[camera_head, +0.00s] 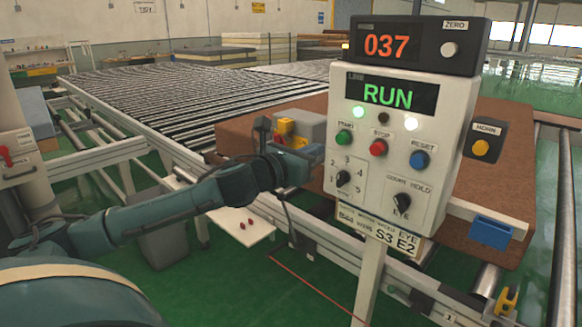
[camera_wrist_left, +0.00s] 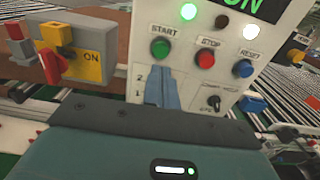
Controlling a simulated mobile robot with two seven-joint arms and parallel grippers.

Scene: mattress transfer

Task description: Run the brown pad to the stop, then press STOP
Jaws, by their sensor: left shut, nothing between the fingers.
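The brown pad (camera_head: 487,190) lies on the roller conveyor behind the control panel (camera_head: 362,215), which hides its middle. The panel reads RUN in green. The red STOP button (camera_head: 378,147) sits between the green START button (camera_head: 344,137) and the blue RESET button (camera_head: 420,159). My left gripper (camera_head: 314,160) is shut and empty at the panel's left edge. In the left wrist view its fingertips (camera_wrist_left: 161,84) appear just below START, left of and below STOP (camera_wrist_left: 206,59); contact cannot be told. My right gripper is not in view.
A counter box (camera_head: 420,45) above the panel reads 037. A green and a white lamp are lit, with a dark one between. A grey-yellow switch box with a red handle (camera_wrist_left: 52,68) stands left of the gripper. Rollers (camera_head: 150,95) stretch back left; stacked pads stand beyond.

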